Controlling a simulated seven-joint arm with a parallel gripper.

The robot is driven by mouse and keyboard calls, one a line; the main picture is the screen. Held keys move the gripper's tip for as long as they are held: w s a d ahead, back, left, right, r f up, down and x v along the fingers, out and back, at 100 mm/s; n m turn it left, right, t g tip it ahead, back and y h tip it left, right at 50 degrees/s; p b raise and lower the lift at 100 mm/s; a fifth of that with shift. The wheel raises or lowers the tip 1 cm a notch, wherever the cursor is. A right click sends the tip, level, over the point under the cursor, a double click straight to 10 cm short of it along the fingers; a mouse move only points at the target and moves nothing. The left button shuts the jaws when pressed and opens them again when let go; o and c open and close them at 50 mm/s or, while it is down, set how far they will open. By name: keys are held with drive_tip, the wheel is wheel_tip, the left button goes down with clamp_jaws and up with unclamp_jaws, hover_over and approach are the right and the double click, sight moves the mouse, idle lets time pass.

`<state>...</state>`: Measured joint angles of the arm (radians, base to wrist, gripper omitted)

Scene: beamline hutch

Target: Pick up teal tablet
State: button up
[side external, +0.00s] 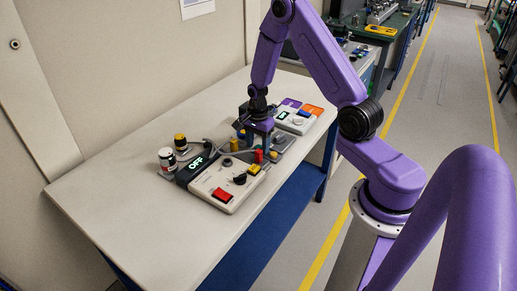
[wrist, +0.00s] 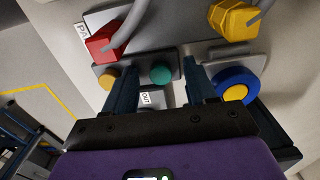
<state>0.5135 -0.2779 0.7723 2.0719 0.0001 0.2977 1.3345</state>
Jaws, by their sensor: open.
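The teal tablet (wrist: 160,75) shows in the wrist view as a small round teal disc on a grey plate. My gripper (wrist: 158,64) is open, with one dark finger on each side of the teal tablet in the picture. Nothing is held between the fingers. I cannot tell how far the fingertips are above the plate. In the side view my gripper (side external: 261,138) points down over the back part of the bench equipment, and the teal tablet cannot be made out there.
In the wrist view, an orange disc (wrist: 105,78) lies left of the teal tablet and a blue ring with yellow centre (wrist: 236,84) right. Red (wrist: 106,42) and yellow (wrist: 233,18) cabled connectors stand close behind. A control box (side external: 222,187) and jars (side external: 167,160) crowd the bench (side external: 120,198).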

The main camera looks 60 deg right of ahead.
sight(258, 147)
clamp_jaws()
wheel_tip(258, 147, up, 10)
idle(0.8)
